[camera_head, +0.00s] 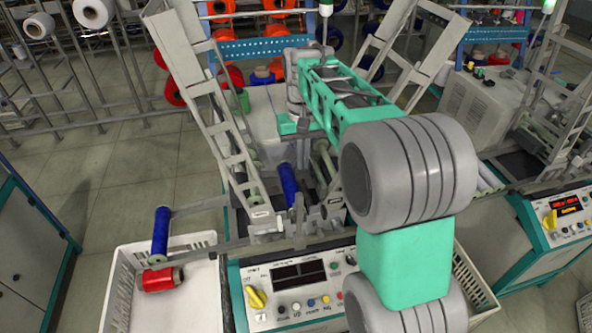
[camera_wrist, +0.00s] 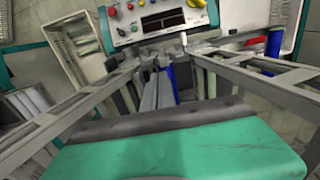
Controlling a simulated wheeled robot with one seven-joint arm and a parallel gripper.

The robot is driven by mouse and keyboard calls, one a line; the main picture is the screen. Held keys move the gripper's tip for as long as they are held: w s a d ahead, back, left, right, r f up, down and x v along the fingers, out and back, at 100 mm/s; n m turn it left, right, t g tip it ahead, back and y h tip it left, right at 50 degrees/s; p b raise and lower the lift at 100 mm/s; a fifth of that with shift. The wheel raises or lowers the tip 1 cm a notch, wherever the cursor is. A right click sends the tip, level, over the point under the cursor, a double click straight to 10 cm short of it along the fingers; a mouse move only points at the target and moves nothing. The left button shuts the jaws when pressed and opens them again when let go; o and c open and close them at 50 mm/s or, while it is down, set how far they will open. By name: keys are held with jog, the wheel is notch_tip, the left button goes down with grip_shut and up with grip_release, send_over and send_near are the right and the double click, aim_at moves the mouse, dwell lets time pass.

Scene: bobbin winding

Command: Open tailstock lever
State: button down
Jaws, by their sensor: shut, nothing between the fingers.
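The winding machine stands in the middle, with a blue bobbin (camera_head: 289,186) across its winding place. Small grey tailstock parts (camera_head: 328,207) sit beside the bobbin, above the control panel (camera_head: 300,283). I cannot tell the lever apart from them. My green and grey arm reaches over the machine from the right. My gripper (camera_wrist: 157,82) appears in the wrist view as two narrow grey fingers, together and empty, past my green and dark grey hand. Part of the blue bobbin (camera_wrist: 170,88) shows beside the fingers. Whether they touch the machine is unclear.
Slanted grey ladder frames (camera_head: 222,115) rise on both sides of the working space. A second machine (camera_head: 562,212) stands at right.

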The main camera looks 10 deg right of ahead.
jog(key=w+a+f+g+p, duration=0.1)
jog(key=w+p, duration=0.4)
jog(key=w, duration=0.5)
notch_tip(320, 180, down, 2)
jog(key=shift+w+f+g, duration=0.2)
jog(key=shift+f+g, duration=0.05)
jog(key=shift+g, duration=0.55)
